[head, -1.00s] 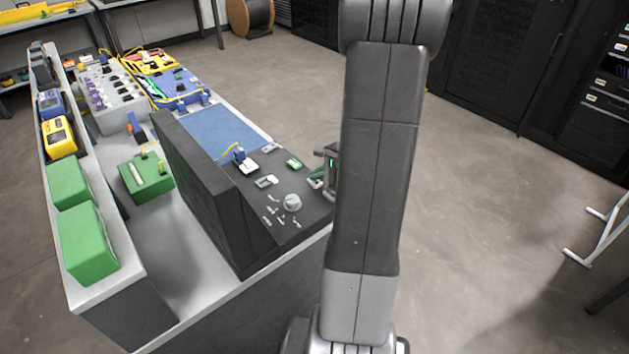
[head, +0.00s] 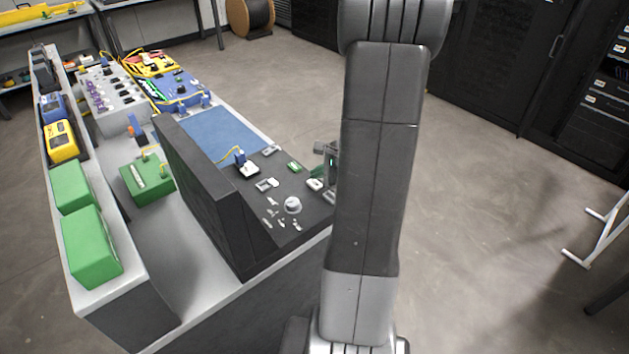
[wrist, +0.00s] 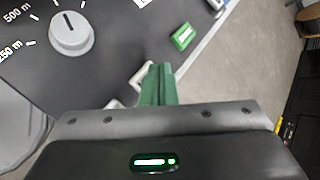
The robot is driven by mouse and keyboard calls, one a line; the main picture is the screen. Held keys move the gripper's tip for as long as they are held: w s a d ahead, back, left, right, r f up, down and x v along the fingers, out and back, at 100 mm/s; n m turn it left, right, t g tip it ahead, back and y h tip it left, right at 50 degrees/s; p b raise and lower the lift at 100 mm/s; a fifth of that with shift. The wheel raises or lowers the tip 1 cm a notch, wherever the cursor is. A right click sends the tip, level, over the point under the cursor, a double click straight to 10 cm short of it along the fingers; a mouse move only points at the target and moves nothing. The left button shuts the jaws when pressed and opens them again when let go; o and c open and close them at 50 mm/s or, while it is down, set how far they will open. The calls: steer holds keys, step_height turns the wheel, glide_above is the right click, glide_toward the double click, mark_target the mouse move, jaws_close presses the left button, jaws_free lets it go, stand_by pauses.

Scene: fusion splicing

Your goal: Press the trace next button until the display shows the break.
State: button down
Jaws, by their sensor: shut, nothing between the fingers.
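My gripper (head: 318,173) is over the right edge of a dark sloping console (head: 255,200). In the wrist view its green fingers (wrist: 158,72) are together and hold nothing. A pale button (head: 314,184) lies just below the fingertips; in the wrist view it is partly hidden behind them (wrist: 141,74). The fingers look slightly apart from it, though the gap is hard to judge. I cannot read a label on it, so I cannot tell whether it is the trace next button. No lit display picture is visible; the upright black housing (head: 215,190) shows no readable screen.
A green button (head: 294,166) and a grey round knob (head: 292,205) with range marks share the console; the knob also shows in the wrist view (wrist: 71,33). A blue mat (head: 222,132) lies behind. Green boxes (head: 92,245) stand at left.

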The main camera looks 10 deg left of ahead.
mark_target(318, 185)
steer(key=shift+r, duration=0.1)
step_height(318, 185, up, 5)
steer(key=p, duration=0.4)
stand_by(0.9)
